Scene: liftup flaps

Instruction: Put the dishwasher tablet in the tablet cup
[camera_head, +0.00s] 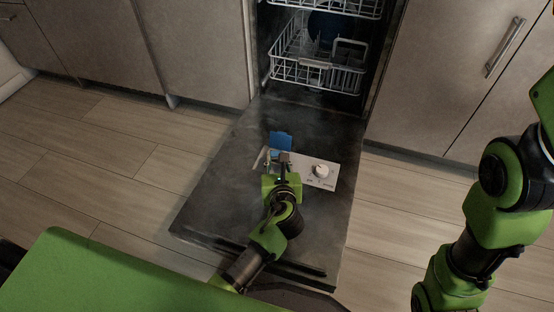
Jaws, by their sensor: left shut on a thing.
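The dispenser panel (325,174) is a light grey plate on the inner face of the lowered dishwasher door. A blue flap (281,141) stands up at its left end, where the tablet cup appears to be. The cup's inside is hidden behind my gripper. My left gripper (281,163) is over that left end, just in front of the blue flap. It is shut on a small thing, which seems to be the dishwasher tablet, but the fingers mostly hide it. My right arm shows at the right; its gripper is out of view.
The dishwasher door (215,205) lies open and flat. A white round knob (321,171) sticks up from the panel, right of my left gripper. Wire racks (317,72) with a few dishes are inside the dishwasher. Cabinets (430,80) flank it; the wood floor is clear.

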